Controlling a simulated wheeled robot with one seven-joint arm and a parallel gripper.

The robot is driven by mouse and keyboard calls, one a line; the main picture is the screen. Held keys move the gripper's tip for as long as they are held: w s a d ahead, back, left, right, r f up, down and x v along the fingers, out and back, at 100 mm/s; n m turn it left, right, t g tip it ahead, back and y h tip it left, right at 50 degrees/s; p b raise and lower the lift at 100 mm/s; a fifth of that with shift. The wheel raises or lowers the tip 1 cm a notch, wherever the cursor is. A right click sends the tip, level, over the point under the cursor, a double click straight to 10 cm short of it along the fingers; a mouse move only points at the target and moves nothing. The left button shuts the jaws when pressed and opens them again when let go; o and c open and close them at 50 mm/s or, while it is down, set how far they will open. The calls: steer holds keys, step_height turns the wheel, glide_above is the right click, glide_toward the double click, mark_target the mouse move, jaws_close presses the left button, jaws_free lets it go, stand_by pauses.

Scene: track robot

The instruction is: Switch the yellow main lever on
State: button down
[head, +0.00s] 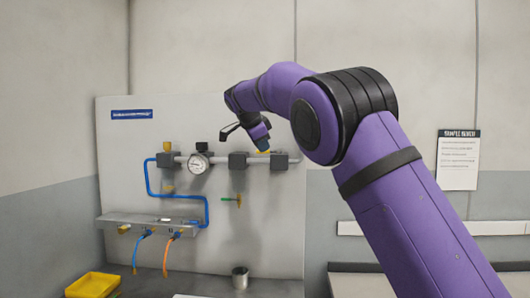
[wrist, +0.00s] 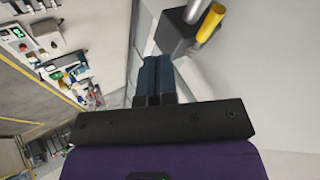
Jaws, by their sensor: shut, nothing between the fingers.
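The yellow lever (head: 264,151) shows only in small part in the head view, at the pipe between the two right-hand dark blocks, just under my gripper. In the wrist view the yellow lever (wrist: 211,22) is a rounded yellow bar at the top right, beside a grey pipe and a dark block. My gripper (head: 261,140) is in front of the panel in the head view. In the wrist view its two blue-grey fingers (wrist: 155,80) lie together, shut and empty, pointing to the lower left of the lever. A gap shows between fingers and lever there. Whether they touch I cannot tell.
A pressure gauge (head: 198,163) and dark blocks sit along the pipe on the pale panel (head: 120,180). A green handle (head: 232,200) is below. A grey shelf (head: 150,219) with hoses is lower left. A yellow bin (head: 93,285) stands at the bottom left.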

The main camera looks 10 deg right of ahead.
steer(key=v, duration=0.6)
steer(key=shift+r, duration=0.1)
stand_by(0.3)
